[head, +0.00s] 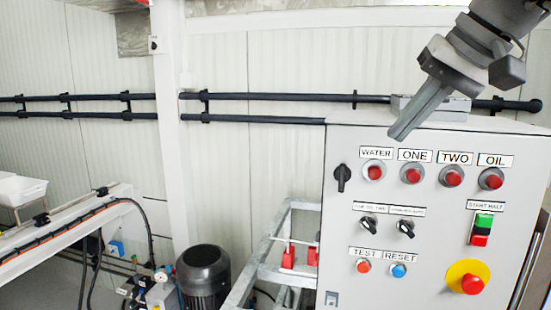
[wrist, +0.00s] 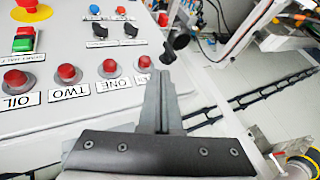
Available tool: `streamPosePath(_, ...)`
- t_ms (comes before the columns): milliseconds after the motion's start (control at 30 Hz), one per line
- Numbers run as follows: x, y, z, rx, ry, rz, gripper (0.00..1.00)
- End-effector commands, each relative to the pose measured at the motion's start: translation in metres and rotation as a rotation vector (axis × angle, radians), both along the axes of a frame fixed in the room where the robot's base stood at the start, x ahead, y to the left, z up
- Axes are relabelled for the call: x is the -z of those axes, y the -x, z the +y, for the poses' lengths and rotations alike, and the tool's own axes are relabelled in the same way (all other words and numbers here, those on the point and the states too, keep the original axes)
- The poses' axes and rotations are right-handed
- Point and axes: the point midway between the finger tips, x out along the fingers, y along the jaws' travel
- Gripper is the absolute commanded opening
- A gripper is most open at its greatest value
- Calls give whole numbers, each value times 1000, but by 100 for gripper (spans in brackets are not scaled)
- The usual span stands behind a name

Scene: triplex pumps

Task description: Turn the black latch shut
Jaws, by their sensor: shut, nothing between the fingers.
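The black latch (head: 342,177) is on the left side of the grey control panel's front face, left of the button labelled WATER. Its handle looks roughly upright in the head view. In the wrist view the panel appears upside down, and the latch (wrist: 168,53) shows just beyond my fingertips. My gripper (head: 398,135) is shut and empty, reaching down from the upper right near the panel's top edge. In the head view its tips are above and right of the latch, apart from it. In the wrist view the shut fingers (wrist: 162,78) point toward the latch.
The panel (head: 337,250) carries red buttons (head: 412,175), two black selector switches (head: 370,224), a green-red start/halt switch (head: 482,229) and a yellow-ringed red stop button (head: 471,283). A metal frame (head: 262,250) and dark motor (head: 203,275) stand to the left. Dark pipes (head: 260,96) run along the wall.

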Motion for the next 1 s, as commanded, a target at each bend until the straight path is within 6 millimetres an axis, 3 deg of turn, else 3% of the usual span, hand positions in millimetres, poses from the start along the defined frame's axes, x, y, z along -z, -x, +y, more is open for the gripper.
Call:
streamPosePath(633, -2, -3, -2, -5, -5, -3, 0)
streamPosePath(1000, 46, -32, 18, -6, -5, 0, 0)
